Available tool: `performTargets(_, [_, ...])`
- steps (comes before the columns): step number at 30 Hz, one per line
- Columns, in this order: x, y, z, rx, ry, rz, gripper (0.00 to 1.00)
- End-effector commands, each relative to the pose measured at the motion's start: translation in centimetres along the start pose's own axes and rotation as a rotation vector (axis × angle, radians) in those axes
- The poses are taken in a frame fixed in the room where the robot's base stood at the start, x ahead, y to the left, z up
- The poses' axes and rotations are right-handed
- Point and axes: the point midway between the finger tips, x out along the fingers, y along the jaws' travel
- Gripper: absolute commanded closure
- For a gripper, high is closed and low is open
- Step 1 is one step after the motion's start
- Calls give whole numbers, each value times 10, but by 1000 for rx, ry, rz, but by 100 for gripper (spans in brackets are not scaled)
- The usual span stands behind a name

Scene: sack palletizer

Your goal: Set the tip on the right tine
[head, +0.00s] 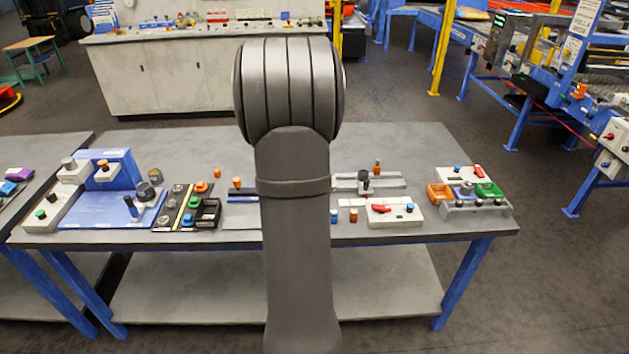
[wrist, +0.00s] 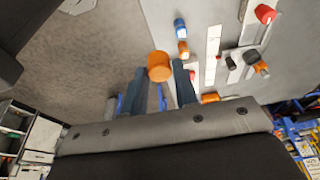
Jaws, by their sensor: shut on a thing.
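In the wrist view, my gripper (wrist: 162,82) is shut on an orange round tip (wrist: 159,66), held between the ends of its two dark fingers. In the head view, my arm hides the gripper and this tip. Narrow blue bars (head: 243,196) lie on the table just left of my arm. They may be the tines, but my arm covers part of that area, so I cannot tell which is the right one. A small orange piece (head: 237,183) stands by the bars.
On the table (head: 400,145), a blue cylinder (head: 334,215) and an orange-brown one (head: 353,216) stand right of my arm, beside a white box (head: 395,216) with a red handle. A blue fixture (head: 122,168) stands left. The table's back strip is mostly clear.

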Motion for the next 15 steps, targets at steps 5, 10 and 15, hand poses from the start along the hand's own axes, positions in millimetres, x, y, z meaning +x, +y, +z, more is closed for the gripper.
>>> performTargets(5, [0, -11, 5, -51, -5, -12, 94])
performTargets(10, [-1, -47, 24, -245, -22, -62, 94])
performTargets(15, [-3, -96, 53, -524, -31, -138, 94])
